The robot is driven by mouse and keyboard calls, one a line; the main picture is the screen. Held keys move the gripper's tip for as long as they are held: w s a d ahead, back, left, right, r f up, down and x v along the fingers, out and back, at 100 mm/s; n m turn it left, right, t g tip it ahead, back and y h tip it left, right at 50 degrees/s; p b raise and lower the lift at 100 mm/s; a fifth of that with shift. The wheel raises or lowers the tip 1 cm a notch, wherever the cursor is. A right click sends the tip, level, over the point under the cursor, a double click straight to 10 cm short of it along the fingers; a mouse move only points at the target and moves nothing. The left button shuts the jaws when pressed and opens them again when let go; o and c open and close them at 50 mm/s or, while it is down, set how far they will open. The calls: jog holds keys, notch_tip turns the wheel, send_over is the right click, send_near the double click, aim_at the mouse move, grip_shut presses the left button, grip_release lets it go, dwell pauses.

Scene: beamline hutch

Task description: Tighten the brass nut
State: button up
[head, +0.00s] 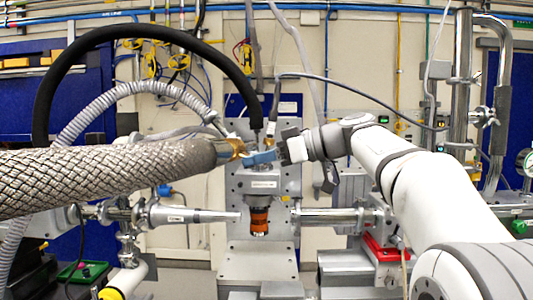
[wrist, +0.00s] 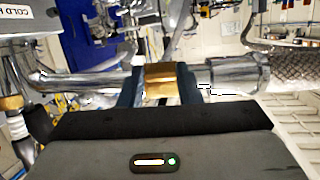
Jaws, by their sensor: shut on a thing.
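The brass nut (wrist: 160,80) sits between the two dark blue fingers of my gripper (wrist: 160,88) in the wrist view. The fingers are shut on it, one on each side. A silver metal pipe (wrist: 85,82) runs to the nut from the left, and a metal fitting with the braided hose (wrist: 285,72) lies to its right. In the head view the brass nut (head: 237,148) shows at the end of the braided hose (head: 110,175), partly hidden by the blue fingers of my gripper (head: 260,156). How far the nut is threaded cannot be seen.
A black hose (head: 150,32) arches over the grey ribbed hose (head: 125,98) at upper left. Cables hang close above.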

notch_tip(320, 180, up, 3)
jog(key=g+h+p, duration=0.1)
jog(key=h+p, duration=0.2)
jog(key=p, duration=0.1)
jog(key=shift+f, duration=0.15)
jog(key=r+h+p, duration=0.1)
jog(key=p, duration=0.2)
jog(key=r+g+h+p, duration=0.1)
jog(key=h+p, duration=0.1)
jog(key=p, duration=0.2)
jog(key=shift+w+a, duration=0.1)
jog(key=shift+a, duration=0.1)
jog(key=h+p, duration=0.1)
jog(key=p, duration=0.1)
jog(key=h+p, duration=0.1)
jog(key=p, duration=0.1)
jog(key=shift+w+a+r+g+h, duration=0.1)
jog(key=shift+a+r+g+h, duration=0.15)
jog(key=shift+r+g+h, duration=0.1)
jog(key=shift+w+a+r+g+h+p, duration=0.1)
jog(key=shift+a+g+h+p, duration=0.1)
jog(key=shift+h+p, duration=0.4)
jog(key=shift+w+a+r+g+h+p, duration=0.1)
jog(key=shift+a+g+h+p, duration=0.05)
jog(key=shift+h+p, duration=0.45)
